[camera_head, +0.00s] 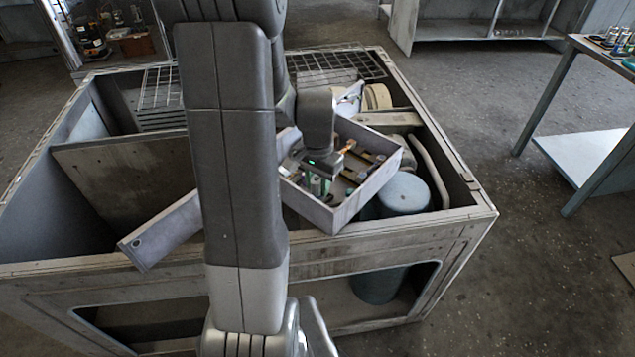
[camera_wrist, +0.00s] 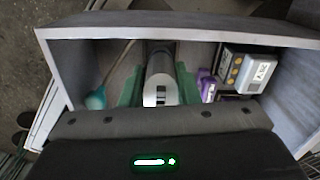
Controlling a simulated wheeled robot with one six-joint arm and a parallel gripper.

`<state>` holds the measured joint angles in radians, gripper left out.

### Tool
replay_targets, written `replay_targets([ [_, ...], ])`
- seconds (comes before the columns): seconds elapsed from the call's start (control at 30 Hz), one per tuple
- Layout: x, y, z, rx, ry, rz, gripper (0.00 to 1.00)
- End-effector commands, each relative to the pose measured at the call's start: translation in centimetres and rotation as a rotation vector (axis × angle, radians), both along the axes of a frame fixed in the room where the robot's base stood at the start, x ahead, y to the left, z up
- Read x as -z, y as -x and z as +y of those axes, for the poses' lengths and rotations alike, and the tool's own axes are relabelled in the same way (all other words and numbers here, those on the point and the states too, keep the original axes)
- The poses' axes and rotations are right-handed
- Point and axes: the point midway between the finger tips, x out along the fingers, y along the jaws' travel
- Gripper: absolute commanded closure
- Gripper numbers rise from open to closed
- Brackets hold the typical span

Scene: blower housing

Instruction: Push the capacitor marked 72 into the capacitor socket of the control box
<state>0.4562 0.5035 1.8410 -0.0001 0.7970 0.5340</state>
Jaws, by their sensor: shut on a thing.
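The control box is an open grey tray-like box (camera_head: 322,217) resting at an angle on the blower housing. My gripper (camera_head: 318,186) reaches down into it. In the wrist view my gripper (camera_wrist: 160,94) has green fingers shut on both sides of a silver-grey cylinder, the capacitor (camera_wrist: 161,66). Its near end is pale with a dark mark, but I cannot read the number. The capacitor lies inside the walls of the control box (camera_wrist: 110,35). The capacitor socket is not clearly visible, and I cannot tell whether the capacitor touches it.
In the box, right of the capacitor, are a purple part (camera_wrist: 207,86) and a pale block with yellow dots (camera_wrist: 248,70). A teal part (camera_wrist: 97,98) is at left. The blower housing (camera_head: 400,235) surrounds the box, with a blue-grey cylinder (camera_head: 405,192) close by. A side table (camera_head: 590,135) stands right.

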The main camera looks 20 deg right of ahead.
Motion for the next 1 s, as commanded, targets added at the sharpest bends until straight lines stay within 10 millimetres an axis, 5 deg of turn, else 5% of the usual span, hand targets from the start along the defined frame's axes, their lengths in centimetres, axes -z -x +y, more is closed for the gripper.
replay_targets([
  [1.0,1.4,0.0,0.0,0.0,0.0,0.0,0.87],
])
